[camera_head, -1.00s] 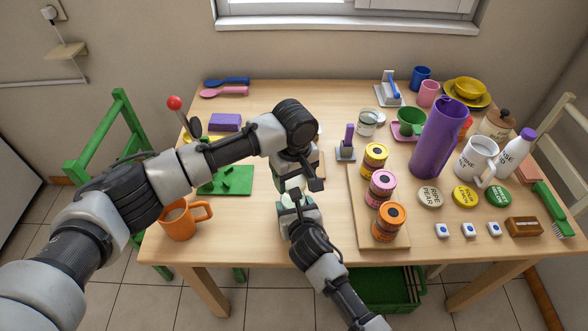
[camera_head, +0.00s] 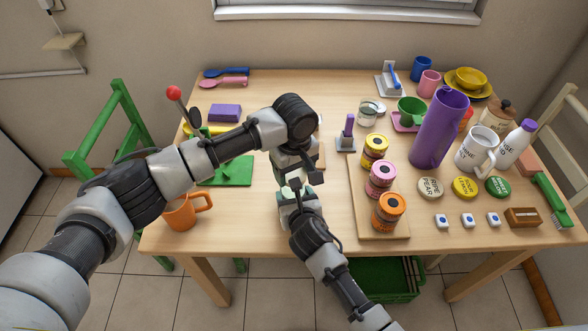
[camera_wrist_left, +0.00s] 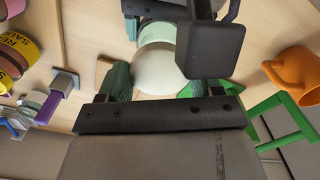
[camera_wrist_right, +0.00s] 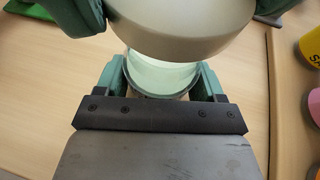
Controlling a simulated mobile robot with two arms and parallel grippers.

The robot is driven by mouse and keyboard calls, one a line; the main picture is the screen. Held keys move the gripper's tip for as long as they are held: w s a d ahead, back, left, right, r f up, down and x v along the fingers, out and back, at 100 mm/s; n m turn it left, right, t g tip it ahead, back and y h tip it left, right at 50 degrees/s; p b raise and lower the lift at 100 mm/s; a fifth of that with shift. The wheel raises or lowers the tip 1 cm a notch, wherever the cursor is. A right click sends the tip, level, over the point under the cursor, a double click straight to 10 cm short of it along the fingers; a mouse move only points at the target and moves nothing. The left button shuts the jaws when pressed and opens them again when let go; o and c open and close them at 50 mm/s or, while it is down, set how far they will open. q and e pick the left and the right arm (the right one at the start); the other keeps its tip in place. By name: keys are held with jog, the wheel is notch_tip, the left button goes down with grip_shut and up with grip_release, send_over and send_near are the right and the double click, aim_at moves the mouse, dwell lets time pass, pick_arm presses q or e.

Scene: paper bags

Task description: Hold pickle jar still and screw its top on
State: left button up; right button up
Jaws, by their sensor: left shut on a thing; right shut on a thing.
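The jar (camera_wrist_right: 165,78) is pale green glass and stands open end toward the lid, between the teal fingers of my right gripper (camera_wrist_right: 163,82). My right gripper is shut on it. The lid (camera_wrist_right: 180,30) is round and cream-white; my left gripper (camera_wrist_left: 157,82) is shut on it, with a green finger on either side. The lid is over the jar's mouth, and part of the jar's inside shows below its edge. I cannot tell whether they touch. The jar (camera_wrist_left: 157,32) also shows beyond the lid (camera_wrist_left: 165,72) in the left wrist view. In the head view my arms hide most of both.
A wooden board (camera_head: 362,215) with several stacked, labelled tins (camera_head: 388,212) stands right of my grippers. An orange mug (camera_head: 180,213) is near the front left, with a green board (camera_head: 235,172) behind it.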

pick_arm(q)
jog(key=shift+f, duration=1.35)
dwell(0.3)
jog(key=o, duration=1)
jog(key=shift+c, duration=0.2)
jog(key=shift+n, duration=1.2)
jog(key=shift+w+a, duration=0.1)
jog(key=shift+w, duration=0.1)
jog(key=shift+c, duration=0.3)
